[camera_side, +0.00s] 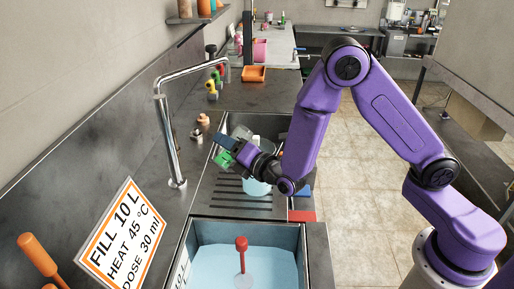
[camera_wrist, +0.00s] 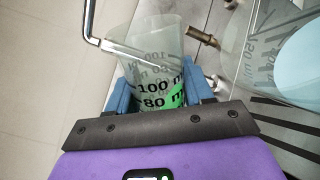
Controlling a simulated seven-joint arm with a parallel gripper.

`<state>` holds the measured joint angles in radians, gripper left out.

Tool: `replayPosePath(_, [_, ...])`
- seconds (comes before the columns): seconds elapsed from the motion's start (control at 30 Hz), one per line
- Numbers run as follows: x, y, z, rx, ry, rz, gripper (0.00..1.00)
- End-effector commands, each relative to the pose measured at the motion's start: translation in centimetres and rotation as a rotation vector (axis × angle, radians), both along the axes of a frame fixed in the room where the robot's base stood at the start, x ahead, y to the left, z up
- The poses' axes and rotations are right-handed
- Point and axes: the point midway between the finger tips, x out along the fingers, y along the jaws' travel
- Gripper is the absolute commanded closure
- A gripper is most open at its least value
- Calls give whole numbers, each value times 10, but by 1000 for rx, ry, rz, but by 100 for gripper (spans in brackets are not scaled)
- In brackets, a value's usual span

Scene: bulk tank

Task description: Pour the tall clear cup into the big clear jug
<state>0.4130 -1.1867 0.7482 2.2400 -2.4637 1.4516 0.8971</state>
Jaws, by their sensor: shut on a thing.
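The tall clear cup (camera_wrist: 152,62) has black ml marks and a green part low down. My gripper (camera_wrist: 168,92) is shut on it, with blue fingers on either side. In the side view the green part of the cup (camera_side: 224,158) shows at my gripper (camera_side: 230,150), above the drainboard. The cup looks tilted there, but its exact lean is hard to tell. The big clear jug (camera_side: 257,186) stands below and behind my gripper and holds pale blue liquid. In the wrist view the jug (camera_wrist: 240,65) is to the right of the cup, apart from it. My wrist hides part of the jug in the side view.
A tall metal tap (camera_side: 172,135) rises left of the ribbed drainboard (camera_side: 225,205). A tank of blue water (camera_side: 215,265) with a red-handled tool (camera_side: 241,250) is in front. A sign (camera_side: 122,238) stands at the left.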

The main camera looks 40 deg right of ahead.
Motion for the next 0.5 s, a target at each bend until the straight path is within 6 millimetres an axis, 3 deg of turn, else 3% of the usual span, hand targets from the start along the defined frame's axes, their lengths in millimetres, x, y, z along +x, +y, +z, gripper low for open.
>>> replayPosePath(0.5, [0, 1, 5, 72, 6, 1, 79])
